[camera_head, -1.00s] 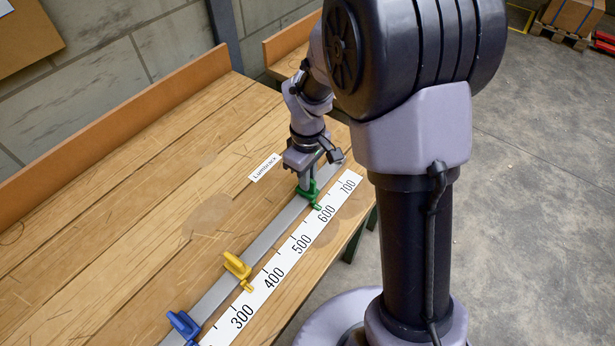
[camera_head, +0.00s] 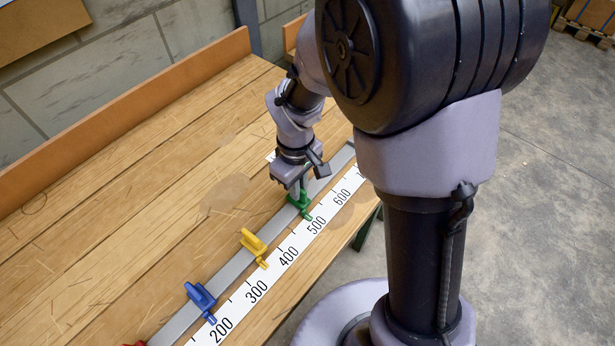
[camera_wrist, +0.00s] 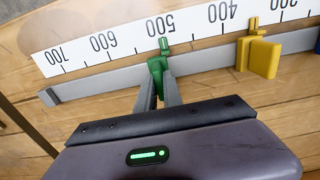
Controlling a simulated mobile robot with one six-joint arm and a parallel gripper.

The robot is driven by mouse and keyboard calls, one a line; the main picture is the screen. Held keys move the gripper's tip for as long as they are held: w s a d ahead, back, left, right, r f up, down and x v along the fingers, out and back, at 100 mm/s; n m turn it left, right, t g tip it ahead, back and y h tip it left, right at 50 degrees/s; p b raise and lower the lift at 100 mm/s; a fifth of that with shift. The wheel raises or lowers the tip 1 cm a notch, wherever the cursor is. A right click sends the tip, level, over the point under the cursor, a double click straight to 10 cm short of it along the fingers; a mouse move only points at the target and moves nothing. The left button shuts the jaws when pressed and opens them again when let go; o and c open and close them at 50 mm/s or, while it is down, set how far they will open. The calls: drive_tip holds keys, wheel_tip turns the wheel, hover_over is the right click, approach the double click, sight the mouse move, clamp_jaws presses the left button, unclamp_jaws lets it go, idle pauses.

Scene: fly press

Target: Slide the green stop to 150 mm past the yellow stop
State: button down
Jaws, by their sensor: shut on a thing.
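The green stop (camera_head: 299,199) sits on a grey rail beside a white scale. In the wrist view the green stop (camera_wrist: 156,70) has its pointer close to the 500 mark. The yellow stop (camera_head: 253,243) is on the same rail, lower left of it in the head view. In the wrist view the yellow stop (camera_wrist: 258,55) has its pointer about midway between 300 and 400. My gripper (camera_head: 297,190) is shut on the green stop from above. Its two fingers also show in the wrist view (camera_wrist: 158,92), one on each side of the green stop's body.
The blue stop (camera_head: 201,296) is on the rail beyond the yellow one, and a red piece (camera_head: 136,343) shows at the bottom edge. The rail (camera_head: 228,271) lies along the wooden bench (camera_head: 120,200). Between green and yellow the rail is clear.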

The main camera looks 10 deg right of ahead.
drive_tip(key=c, duration=1.5)
unclamp_jaws()
wheel_tip(320, 180, up, 17)
drive_tip(key=p, duration=0.8)
drive_tip(key=shift+r, duration=0.2)
drive_tip(key=s+r+m+t, duration=0.2)
drive_tip(key=s+m, duration=0.2)
drive_tip(key=s+d+r+m+t+y+b, duration=0.1)
drive_tip(key=s+r+m+t, duration=0.1)
drive_tip(key=s, duration=0.3)
drive_tip(key=s+r+m+t+y+b, duration=0.1)
drive_tip(key=s+r+m, duration=0.3)
drive_tip(key=s+m, duration=0.1)
drive_tip(key=shift+s+d+r+m+t, duration=0.1)
drive_tip(key=shift+d+m+t, duration=0.2)
drive_tip(key=shift+d+t, duration=0.1)
